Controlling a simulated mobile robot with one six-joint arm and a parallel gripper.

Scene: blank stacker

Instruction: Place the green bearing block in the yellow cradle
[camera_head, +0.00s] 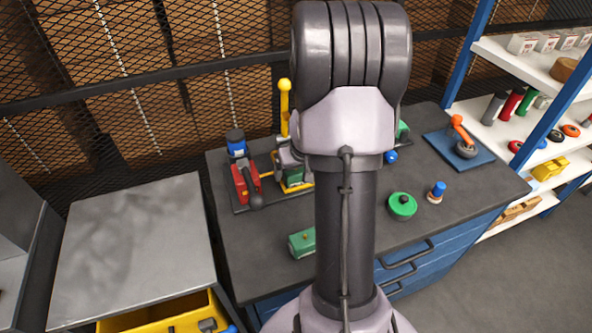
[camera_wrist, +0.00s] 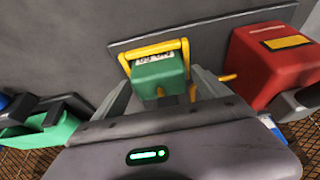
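A green block (camera_wrist: 157,72) with a pale marked label lies within the yellow frame of the cradle (camera_wrist: 183,50) in the wrist view. My gripper (camera_wrist: 160,78) has one finger on each side of this block; whether they press on it I cannot tell. In the head view my gripper (camera_head: 289,158) is low over the yellow cradle (camera_head: 292,188), with a little green showing between them. Another green block (camera_head: 301,243) with a small brass-coloured knob stands on the dark bench, partly hidden by my arm.
A red device (camera_head: 246,182) with a blue part stands left of the cradle, on the same dark plate. A green round piece (camera_head: 402,206), a blue-topped peg (camera_head: 437,192) and a blue plate (camera_head: 452,160) lie to the right. The bench front left is clear.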

